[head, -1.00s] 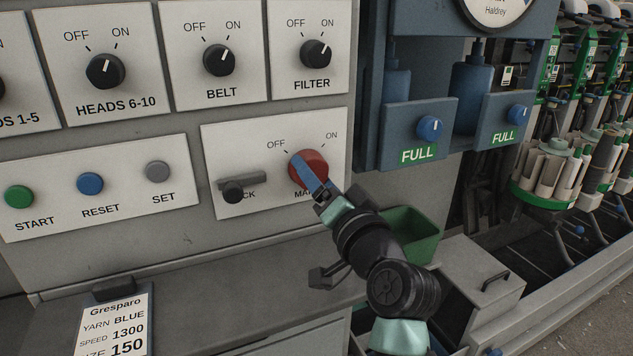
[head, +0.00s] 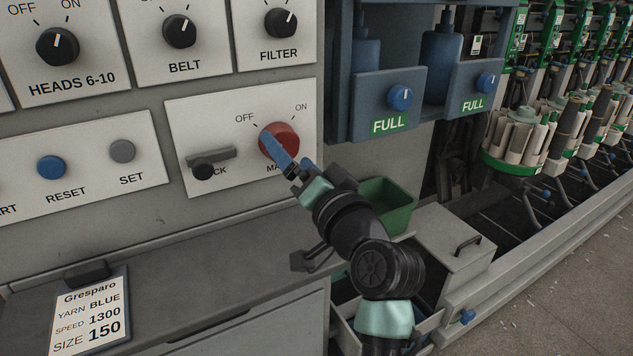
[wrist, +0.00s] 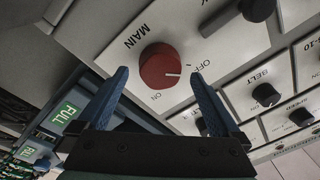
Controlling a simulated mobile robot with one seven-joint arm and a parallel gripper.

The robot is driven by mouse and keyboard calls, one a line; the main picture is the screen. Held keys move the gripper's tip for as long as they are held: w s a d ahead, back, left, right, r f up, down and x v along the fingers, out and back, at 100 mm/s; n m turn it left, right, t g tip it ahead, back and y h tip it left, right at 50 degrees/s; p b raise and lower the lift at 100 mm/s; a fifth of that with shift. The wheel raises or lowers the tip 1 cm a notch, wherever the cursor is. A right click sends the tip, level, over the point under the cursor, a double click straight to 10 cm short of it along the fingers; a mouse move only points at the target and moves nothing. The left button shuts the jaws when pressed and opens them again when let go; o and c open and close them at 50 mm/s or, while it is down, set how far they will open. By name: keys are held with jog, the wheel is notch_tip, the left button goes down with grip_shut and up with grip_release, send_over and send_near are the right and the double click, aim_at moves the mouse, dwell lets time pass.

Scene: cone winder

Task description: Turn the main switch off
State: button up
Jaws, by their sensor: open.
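The red MAIN switch knob (head: 279,142) sits on a white plate (head: 243,114) on the grey panel, with OFF at its upper left and ON at its upper right. My gripper (head: 267,140) is at the knob and partly covers it and the MAIN label. In the wrist view, the knob (wrist: 160,66) shows between the two open blue fingers of my gripper (wrist: 160,73). Its white pointer line is turned toward the OFF side there. I cannot tell whether the fingers touch the knob.
A black lock knob with a grey bar (head: 212,157) is left of the switch. BELT (head: 180,32) and FILTER (head: 281,23) knobs are above. Blue FULL boxes (head: 384,104) stand right. A green bin (head: 388,203) is behind my arm. A grey ledge (head: 190,265) runs below.

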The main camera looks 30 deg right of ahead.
jog(key=s, duration=1.1)
jog(key=shift+d+f, duration=0.2)
jog(key=shift+f, duration=0.25)
jog(key=shift+w, duration=0.1)
